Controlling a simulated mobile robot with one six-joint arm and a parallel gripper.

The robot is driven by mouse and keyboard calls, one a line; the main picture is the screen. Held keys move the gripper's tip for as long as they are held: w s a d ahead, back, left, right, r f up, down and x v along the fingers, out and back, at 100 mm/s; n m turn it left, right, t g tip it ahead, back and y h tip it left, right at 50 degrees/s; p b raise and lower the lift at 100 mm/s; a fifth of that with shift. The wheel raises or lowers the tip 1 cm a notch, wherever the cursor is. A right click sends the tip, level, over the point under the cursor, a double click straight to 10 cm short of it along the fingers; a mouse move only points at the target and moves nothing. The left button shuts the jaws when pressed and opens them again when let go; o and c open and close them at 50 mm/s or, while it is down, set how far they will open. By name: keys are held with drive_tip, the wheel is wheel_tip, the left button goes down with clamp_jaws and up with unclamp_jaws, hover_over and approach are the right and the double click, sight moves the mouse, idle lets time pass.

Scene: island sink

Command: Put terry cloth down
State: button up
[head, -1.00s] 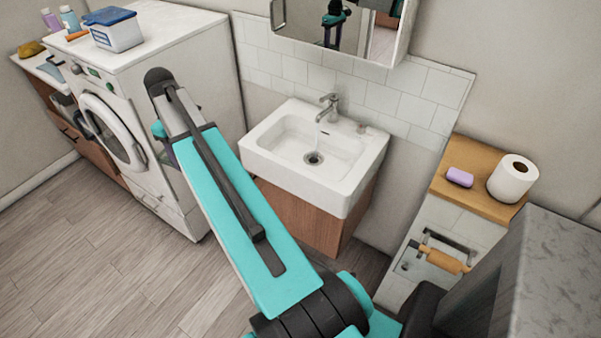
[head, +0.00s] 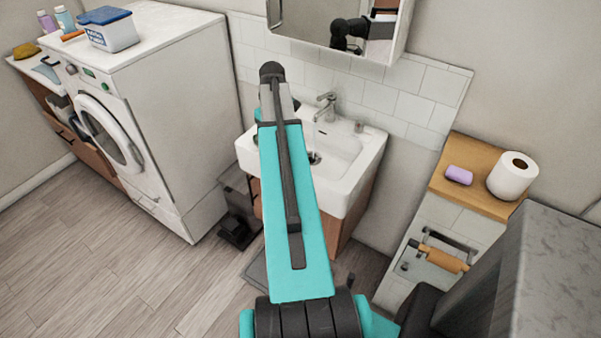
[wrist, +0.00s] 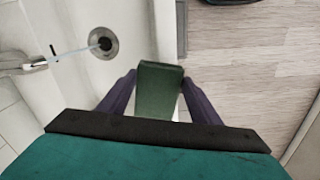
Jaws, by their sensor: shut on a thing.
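My gripper (wrist: 159,78) is shut on a dark green folded piece, which I take to be the terry cloth (wrist: 160,92). The cloth stands out between the two purple fingers in the wrist view. It is over the front rim of the white sink (wrist: 135,30), with the basin to the left and floor to the right. I cannot tell whether it touches the rim. In the head view my arm covers the left part of the sink (head: 362,175) and hides the gripper and cloth.
A thin stream runs from the tap (head: 327,105) toward the drain (wrist: 103,42). A washing machine (head: 165,60) with a blue-lidded box (head: 108,30) stands left. A wooden ledge (head: 470,190) at right holds purple soap (head: 459,175) and a paper roll (head: 512,177). Some ledge surface is bare.

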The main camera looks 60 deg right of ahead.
drive_tip(key=s+d+f+m, duration=0.2)
drive_tip(key=s+d, duration=0.4)
drive_tip(key=s, duration=0.3)
drive_tip(key=shift+d+f, duration=0.3)
drive_tip(key=shift+d, duration=0.1)
drive_tip(key=shift+w, duration=0.1)
drive_tip(key=shift+f+p, duration=0.7)
drive_tip(key=shift+f, duration=2.45)
drive_tip(key=shift+f, duration=0.1)
drive_tip(key=shift+f+p, duration=0.55)
drive_tip(key=shift+f, duration=1.2)
drive_tip(key=shift+f, duration=0.2)
